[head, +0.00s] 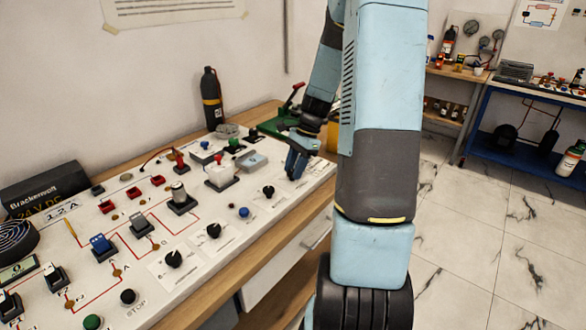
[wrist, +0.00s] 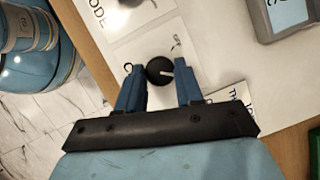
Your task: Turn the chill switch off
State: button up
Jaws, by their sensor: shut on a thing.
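A round black rotary knob (wrist: 160,70) with a white pointer line sits on a white label plate in the wrist view. The pointer faces right in that view. A small word like OFF is printed above and right of the knob; another letter shows at its left, the rest hidden. My gripper (wrist: 158,76) has its blue fingers on both sides of the knob and is shut on it. In the head view my gripper (head: 298,163) is down at the right end of the white panel (head: 215,267), and it hides the knob there.
Other black knobs (head: 268,191) (head: 213,230) stand along the panel's front, with a blue button (head: 243,212) between. A red-tipped lever (head: 296,90) on a green base and a dark bottle (head: 211,98) stand behind. A grey box (wrist: 285,18) shows in the wrist view.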

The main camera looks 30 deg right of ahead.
jog(key=shift+s+d+f, duration=0.1)
jog(key=shift+s, duration=0.1)
jog(key=o, duration=0.8)
jog(key=shift+o, duration=1.2)
jog(key=shift+w, duration=0.1)
jog(key=v, duration=1.3)
jog(key=shift+d+r, duration=0.15)
jog(key=shift+r, duration=0.25)
jog(key=shift+w, duration=0.1)
